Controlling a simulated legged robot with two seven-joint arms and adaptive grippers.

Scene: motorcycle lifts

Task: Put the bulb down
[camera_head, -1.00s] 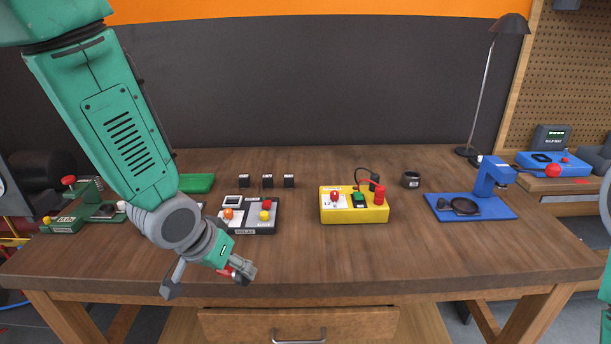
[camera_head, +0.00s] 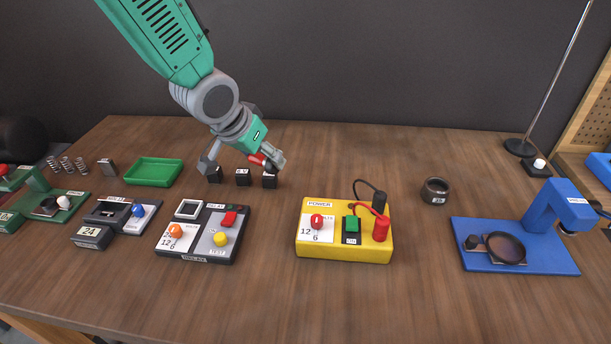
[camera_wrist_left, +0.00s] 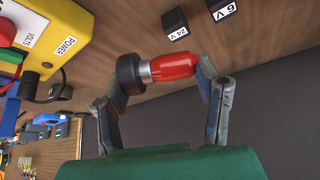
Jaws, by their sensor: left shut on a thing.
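My left gripper (camera_head: 246,158) is shut on a red bulb (camera_head: 257,159), just above the row of small black blocks at the back of the table. The bulb also shows in the left wrist view (camera_wrist_left: 172,67), lying sideways between the fingers. A dark round part (camera_wrist_left: 130,73) shows at its left end; I cannot tell whether it belongs to the bulb, a finger or a block. The blocks are a left one (camera_head: 214,175), a middle one (camera_head: 243,177) and a right one (camera_head: 270,181). The wrist view shows labels 24 V (camera_wrist_left: 178,33) and 6 V (camera_wrist_left: 222,11). My right gripper is not in view.
A green tray (camera_head: 153,172) lies to the left. A grey test box (camera_head: 203,238) and a yellow power box (camera_head: 343,245) stand in front. A dark ring-shaped thing (camera_head: 435,191) and a blue stand (camera_head: 480,262) are to the right.

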